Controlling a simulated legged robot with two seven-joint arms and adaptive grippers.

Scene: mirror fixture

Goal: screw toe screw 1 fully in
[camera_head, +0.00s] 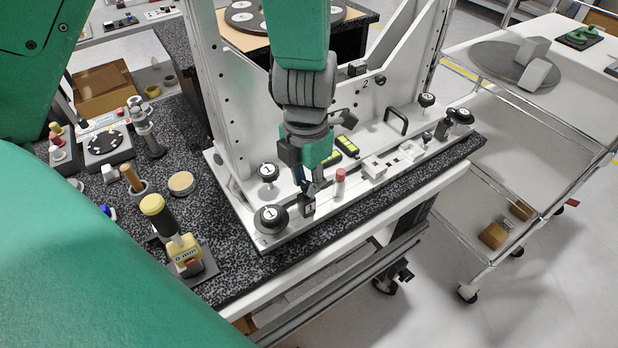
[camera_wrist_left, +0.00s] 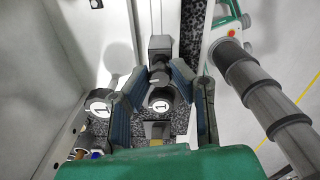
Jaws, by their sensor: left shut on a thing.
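In the head view the fingers hide most of the screw. How deep it sits I cannot tell. My right gripper is not in view.
Black knobs labelled 1 (camera_head: 271,218) stand left of the gripper. A red-capped pin (camera_head: 340,182) stands close to its right. A black handle (camera_head: 396,120) and knobs labelled 2 (camera_head: 460,116) are at the right. A yellow-capped tool (camera_head: 153,206) stands on the speckled bench.

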